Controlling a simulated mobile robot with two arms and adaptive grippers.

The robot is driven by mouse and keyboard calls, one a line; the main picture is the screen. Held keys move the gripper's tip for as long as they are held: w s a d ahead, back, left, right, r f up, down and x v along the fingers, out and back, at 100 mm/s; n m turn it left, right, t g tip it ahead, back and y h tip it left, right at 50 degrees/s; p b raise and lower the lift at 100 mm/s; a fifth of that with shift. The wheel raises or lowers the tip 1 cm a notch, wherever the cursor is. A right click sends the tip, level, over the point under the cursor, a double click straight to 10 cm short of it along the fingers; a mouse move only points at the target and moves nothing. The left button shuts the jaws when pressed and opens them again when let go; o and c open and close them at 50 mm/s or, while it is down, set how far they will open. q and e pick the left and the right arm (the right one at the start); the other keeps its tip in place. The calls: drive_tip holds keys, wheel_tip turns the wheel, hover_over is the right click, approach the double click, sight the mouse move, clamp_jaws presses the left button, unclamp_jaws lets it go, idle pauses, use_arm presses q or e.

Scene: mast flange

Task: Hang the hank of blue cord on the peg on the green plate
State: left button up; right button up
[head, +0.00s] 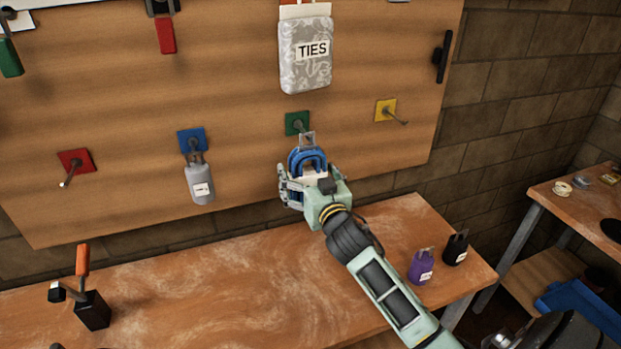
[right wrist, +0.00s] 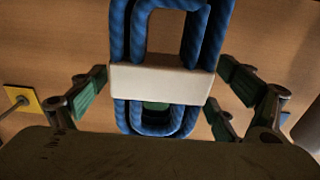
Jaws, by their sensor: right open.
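The hank of blue cord (head: 307,158) has a white band and a grey tab (head: 307,138) at its top. It is upright just in front of the board, below the green plate (head: 296,122). The tab overlaps the end of the plate's peg (head: 302,129); I cannot tell whether the peg passes through it. My right gripper (head: 296,182) is open around the hank's lower part. In the right wrist view, the fingers (right wrist: 165,95) stand on both sides of the white band (right wrist: 160,80), with narrow gaps. My left gripper is not in view.
Pegs on red (head: 75,162), blue (head: 191,139) and yellow (head: 385,109) plates flank the green one. A grey tagged item (head: 199,184) hangs on the blue one. A TIES pouch (head: 305,65) hangs above. Purple (head: 420,268) and black (head: 456,248) items stand on the bench.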

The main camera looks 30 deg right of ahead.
drive_tip(key=v, duration=1.2)
